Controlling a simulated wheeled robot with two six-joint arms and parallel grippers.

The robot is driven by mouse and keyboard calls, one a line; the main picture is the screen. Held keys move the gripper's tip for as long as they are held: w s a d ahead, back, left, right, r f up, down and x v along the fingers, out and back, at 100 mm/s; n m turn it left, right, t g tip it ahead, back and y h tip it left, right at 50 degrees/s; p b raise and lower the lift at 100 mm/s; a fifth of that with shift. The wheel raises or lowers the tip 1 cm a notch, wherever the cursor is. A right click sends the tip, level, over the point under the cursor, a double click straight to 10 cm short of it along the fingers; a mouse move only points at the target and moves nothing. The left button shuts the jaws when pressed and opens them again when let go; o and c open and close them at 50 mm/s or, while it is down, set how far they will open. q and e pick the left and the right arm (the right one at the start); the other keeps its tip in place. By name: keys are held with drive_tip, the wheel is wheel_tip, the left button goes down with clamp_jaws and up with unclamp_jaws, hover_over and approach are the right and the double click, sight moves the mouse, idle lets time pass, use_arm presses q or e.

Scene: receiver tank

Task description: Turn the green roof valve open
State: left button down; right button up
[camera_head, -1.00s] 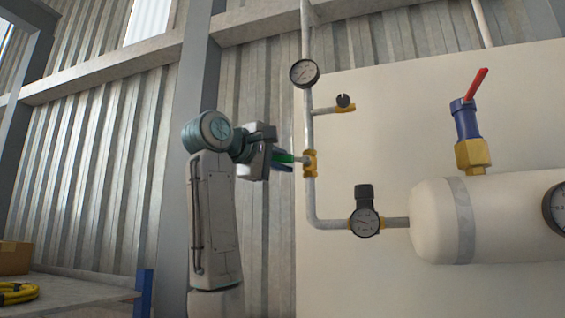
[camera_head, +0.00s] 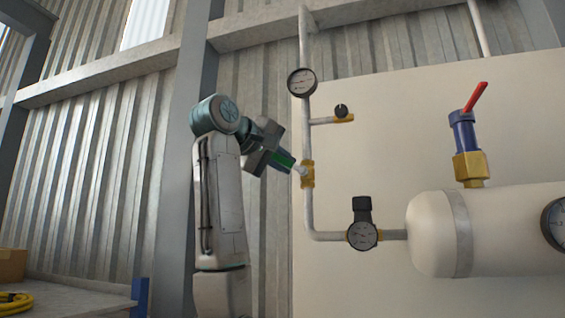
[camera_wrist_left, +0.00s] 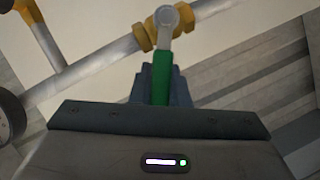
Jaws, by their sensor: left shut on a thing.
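The green roof valve has a brass body (camera_head: 308,174) on the vertical grey pipe and a lever with a green grip (camera_head: 284,159). In the head view the lever points left from the body and tilts slightly upward at its outer end. My left gripper (camera_head: 282,160) is shut on the green lever. In the left wrist view the green lever (camera_wrist_left: 161,82) lies between the fingers, with its grey metal hub (camera_wrist_left: 166,20) against the brass body (camera_wrist_left: 152,34). The fingers hide part of the grip. My right gripper is not in view.
A round gauge (camera_head: 301,82) and a small brass side tap (camera_head: 341,114) sit above the valve. A regulator gauge (camera_head: 362,234) is below right. A cream tank (camera_head: 435,235) carries a blue valve with a red lever (camera_head: 474,97). A bench (camera_head: 85,292) stands at lower left.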

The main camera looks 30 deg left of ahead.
use_arm(q)
drive_tip(key=c, duration=1.4)
unclamp_jaws()
drive_tip(key=shift+s, duration=0.15)
drive_tip(key=b+v, duration=0.7)
drive_tip(key=v, duration=0.3)
drive_tip(key=shift+s+b, duration=0.15)
drive_tip(key=shift+b, duration=0.15)
drive_tip(key=shift+s+a+r, duration=0.1)
drive_tip(key=shift+s+r, duration=0.05)
